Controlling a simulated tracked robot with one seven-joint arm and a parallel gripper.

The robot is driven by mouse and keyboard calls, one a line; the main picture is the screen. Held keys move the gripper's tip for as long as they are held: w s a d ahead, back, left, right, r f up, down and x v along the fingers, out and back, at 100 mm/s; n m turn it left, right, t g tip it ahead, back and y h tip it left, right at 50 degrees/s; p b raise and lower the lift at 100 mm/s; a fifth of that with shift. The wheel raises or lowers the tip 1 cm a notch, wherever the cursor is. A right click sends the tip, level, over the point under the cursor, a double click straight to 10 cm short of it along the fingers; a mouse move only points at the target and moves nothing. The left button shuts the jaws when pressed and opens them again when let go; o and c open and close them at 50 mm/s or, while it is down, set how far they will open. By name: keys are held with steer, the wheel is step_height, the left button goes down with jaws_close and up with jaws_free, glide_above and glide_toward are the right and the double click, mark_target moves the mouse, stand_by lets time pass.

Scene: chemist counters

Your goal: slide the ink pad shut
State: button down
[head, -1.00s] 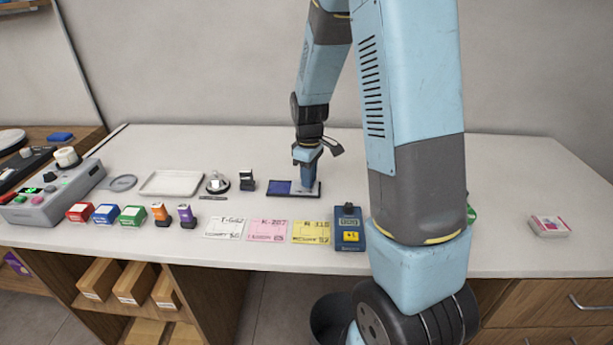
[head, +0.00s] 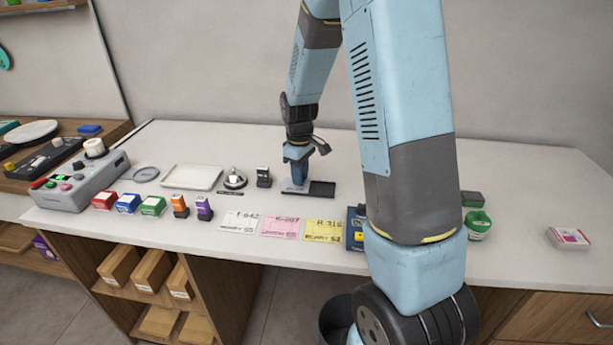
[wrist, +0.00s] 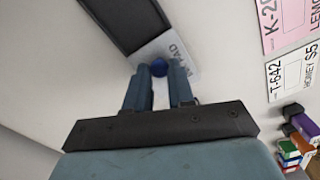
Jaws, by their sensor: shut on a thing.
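The ink pad's dark tray (head: 322,188) lies flat on the white counter; its empty right part shows in the head view. Its pale grey lid (head: 289,190) sits over the left part, and no blue pad surface shows. In the wrist view the lid (wrist: 184,52) carries part of the label "INK PAD" and a round blue knob (wrist: 159,67), with the dark tray (wrist: 128,22) beyond it. My gripper (head: 297,184) is over the left end, its two fingers shut on the knob. The fingers hide part of the lid.
A call bell (head: 235,180) and a small black stamp (head: 263,177) stand just left of the pad. White, pink and yellow cards (head: 281,228) lie in front. A pale tray (head: 191,178) and a grey control box (head: 82,180) are farther left. Bare counter lies behind the pad.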

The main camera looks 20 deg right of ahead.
steer(key=shift+w+a+r, duration=0.15)
steer(key=shift+w, duration=0.15)
steer(key=c, duration=1.2)
jaws_free()
steer(key=shift+c, duration=0.2)
steer(key=shift+o, duration=1.3)
steer(key=shift+s, duration=0.15)
step_height(320, 180, up, 13)
steer(key=shift+r, duration=0.2)
